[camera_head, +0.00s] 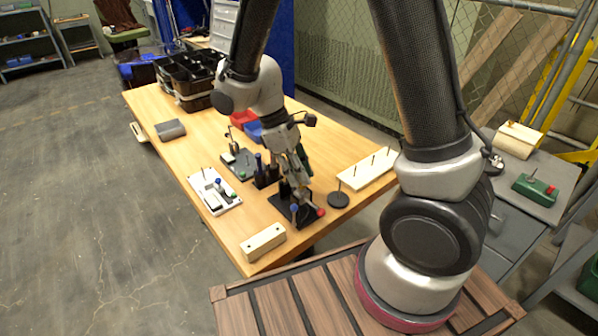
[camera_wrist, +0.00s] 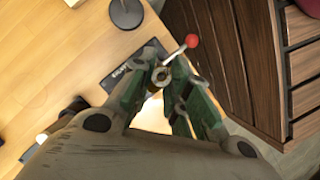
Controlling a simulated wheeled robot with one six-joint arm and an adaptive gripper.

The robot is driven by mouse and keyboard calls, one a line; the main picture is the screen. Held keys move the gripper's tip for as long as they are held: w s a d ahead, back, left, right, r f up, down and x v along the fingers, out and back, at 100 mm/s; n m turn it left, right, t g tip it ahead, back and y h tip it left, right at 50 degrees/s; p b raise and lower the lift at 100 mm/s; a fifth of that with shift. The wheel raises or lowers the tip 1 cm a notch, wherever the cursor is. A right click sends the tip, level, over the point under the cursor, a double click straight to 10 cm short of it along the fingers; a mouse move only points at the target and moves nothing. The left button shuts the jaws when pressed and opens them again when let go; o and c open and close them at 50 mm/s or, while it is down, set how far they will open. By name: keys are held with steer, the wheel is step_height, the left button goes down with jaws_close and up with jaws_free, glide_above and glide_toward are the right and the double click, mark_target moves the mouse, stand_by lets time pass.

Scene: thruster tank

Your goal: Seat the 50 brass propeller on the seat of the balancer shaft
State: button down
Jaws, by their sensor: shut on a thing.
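My gripper (camera_head: 299,189) is over the near right part of the wooden table, above a black base plate (camera_head: 281,210) that looks like the balancer's. In the wrist view my gripper (camera_wrist: 163,83) is shut on a small brass ring-shaped piece (camera_wrist: 161,74), seemingly the brass propeller. The fingers hide most of it, and no size mark is legible. The black plate (camera_wrist: 117,79) with white lettering shows beneath it. A lever with a red ball (camera_wrist: 192,40) sticks out beside the fingertips. The shaft and its seat are hidden, so I cannot tell whether the propeller touches them.
A round black stand (camera_head: 338,200) and a pale board with upright pegs (camera_head: 368,168) are to the right. A pale block (camera_head: 263,242) lies at the near edge. A white fixture (camera_head: 214,190) and a dark fixture (camera_head: 237,162) stand left.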

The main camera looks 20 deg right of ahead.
steer(key=shift+f, duration=0.2)
steer(key=shift+f, duration=0.35)
steer(key=shift+f, duration=0.1)
steer(key=c, duration=1.3)
jaws_free()
steer(key=shift+s+d+r+v, duration=0.1)
steer(key=shift+s+d+v, duration=0.1)
steer(key=shift+v, duration=2.45)
steer(key=shift+s+d+r+v, duration=0.1)
steer(key=shift+d+v, duration=0.1)
steer(key=shift+v, duration=2.4)
steer(key=shift+s+d+r+v, duration=0.1)
steer(key=shift+s+d+v, duration=0.1)
steer(key=shift+v, duration=2.45)
